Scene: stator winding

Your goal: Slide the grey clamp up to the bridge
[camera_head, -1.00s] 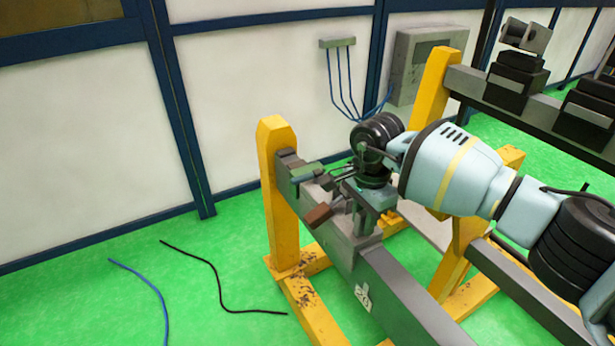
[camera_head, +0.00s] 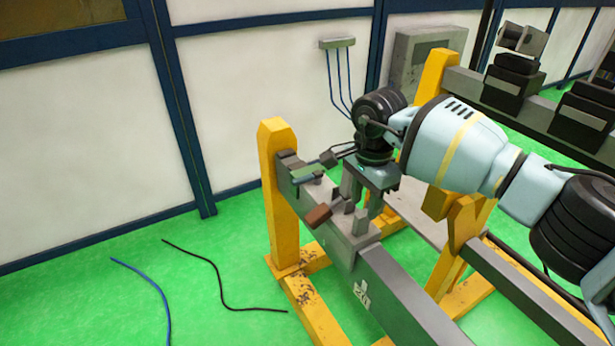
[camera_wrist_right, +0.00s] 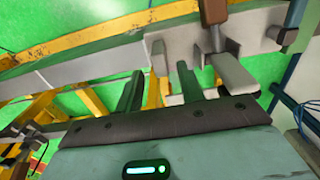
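A grey clamp-like block (camera_head: 345,222) with short upright plates sits on the grey beam (camera_head: 395,290), beside a brown handle (camera_head: 318,215). In the right wrist view, a grey bracket (camera_wrist_right: 235,75) shows below the brown handle (camera_wrist_right: 213,10). A grey-green crosspiece (camera_head: 307,173), perhaps the bridge, lies nearer the beam's far end, apart from the block. My right gripper (camera_head: 364,200) hangs just right of the block. In the wrist view, its two fingers (camera_wrist_right: 158,88) are apart, with nothing seen between them; the bracket is right of both. My left gripper is not in view.
A yellow post (camera_head: 280,190) stands at the beam's far end. A second dark rail (camera_head: 525,285) on yellow supports runs to the right. Black and blue cables (camera_head: 218,285) lie on the green floor at left, which is otherwise clear. White wall panels stand behind.

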